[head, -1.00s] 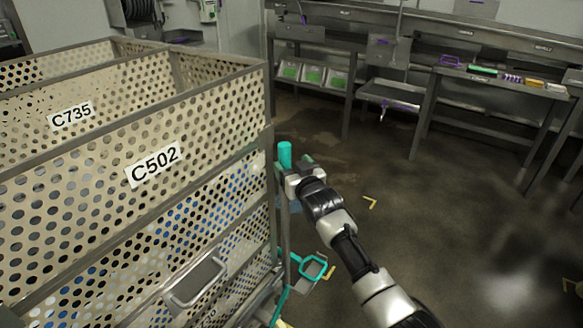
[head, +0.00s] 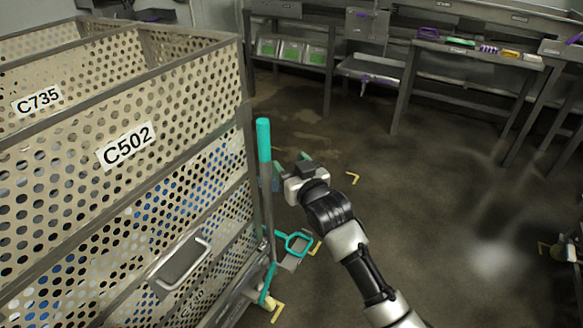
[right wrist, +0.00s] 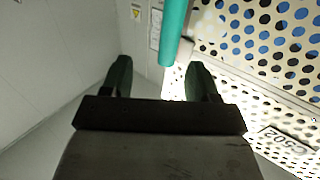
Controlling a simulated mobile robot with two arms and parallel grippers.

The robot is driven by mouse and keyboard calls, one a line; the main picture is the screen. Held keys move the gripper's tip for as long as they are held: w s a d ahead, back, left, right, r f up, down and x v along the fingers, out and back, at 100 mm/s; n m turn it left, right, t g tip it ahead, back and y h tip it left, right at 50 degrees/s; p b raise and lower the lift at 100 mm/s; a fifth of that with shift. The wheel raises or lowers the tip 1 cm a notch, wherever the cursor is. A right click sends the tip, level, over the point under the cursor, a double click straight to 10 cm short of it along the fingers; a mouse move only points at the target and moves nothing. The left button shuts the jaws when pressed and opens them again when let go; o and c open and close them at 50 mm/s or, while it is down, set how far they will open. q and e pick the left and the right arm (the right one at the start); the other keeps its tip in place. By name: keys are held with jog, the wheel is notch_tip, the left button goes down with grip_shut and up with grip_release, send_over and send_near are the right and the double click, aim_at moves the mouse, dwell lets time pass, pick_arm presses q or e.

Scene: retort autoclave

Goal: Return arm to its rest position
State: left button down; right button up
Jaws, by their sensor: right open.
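My right gripper (head: 291,172) is in the middle of the head view, to the right of a teal-topped upright handle (head: 264,145) at the corner of the perforated cage labelled C502 (head: 177,130). A gap shows between the gripper and the handle. In the right wrist view, my two dark fingers (right wrist: 160,80) stand apart with nothing held between them. The teal handle (right wrist: 172,30) shows beyond the fingertips, near the right finger. My left gripper is not in view.
A teal-framed piece (head: 298,243) is low beside the cage. Yellow floor marks (head: 352,177) lie on the dark floor. Steel benches (head: 440,50) line the back. The floor at right is mostly clear.

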jog(key=shift+s+d, duration=0.15)
jog(key=shift+s, duration=0.15)
jog(key=s+d+f+m+g+h, duration=0.1)
jog(key=s+d+f+g+h, duration=0.15)
jog(key=f, duration=0.95)
jog(key=s+d+f+g+h, duration=0.1)
jog(key=s+d+f+g, duration=0.15)
jog(key=f, duration=0.95)
jog(key=s+d+f+g+h, duration=0.1)
jog(key=s+d+f, duration=0.1)
jog(key=s+f, duration=0.45)
jog(key=s+d+f+g, duration=0.15)
jog(key=s+f, duration=0.25)
jog(key=f, duration=0.5)
jog(key=s+d+f+g, duration=0.2)
jog(key=s+f, duration=0.4)
jog(key=s, duration=0.7)
jog(key=s+d+f+g+h, duration=0.1)
jog(key=s+d+f+g, duration=0.2)
jog(key=s+f, duration=0.4)
jog(key=s+d+f+m+g+h, duration=0.1)
jog(key=s+d+f+g, duration=0.2)
jog(key=s, duration=1.6)
notch_tip(320, 180, down, 4)
jog(key=shift+s+d+r, duration=0.25)
jog(key=shift+s+d, duration=0.15)
jog(key=shift+d, duration=0.7)
